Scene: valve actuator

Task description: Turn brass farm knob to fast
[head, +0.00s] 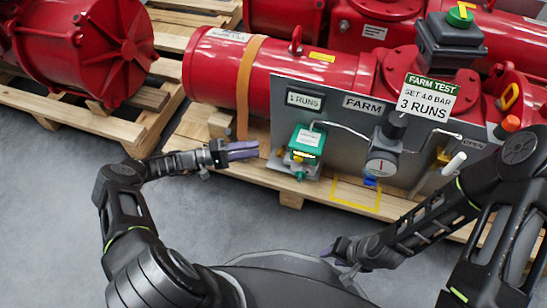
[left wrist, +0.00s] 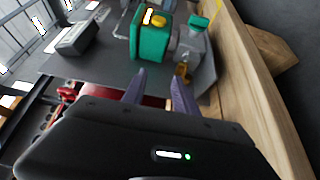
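A grey panel (head: 345,120) marked FARM carries a teal box (head: 306,142) with a white label, also in the left wrist view (left wrist: 150,38). A small brass-coloured part (left wrist: 183,72) shows beside the teal box in the left wrist view, at a grey fitting; I cannot tell its setting. It may be the farm knob. My left gripper (head: 243,150) is left of the teal box, apart from it. Its two purple fingers (left wrist: 160,92) are spread with nothing between them. My right gripper (head: 335,250) is low in front of my body, away from the panel; its finger gap is unclear.
A dial gauge (head: 382,165) and a FARM TEST sign (head: 428,97) stand right of the teal box. A red actuator (head: 225,70) lies behind the panel on a wooden pallet (head: 340,190). Grey floor (head: 240,215) in front is clear.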

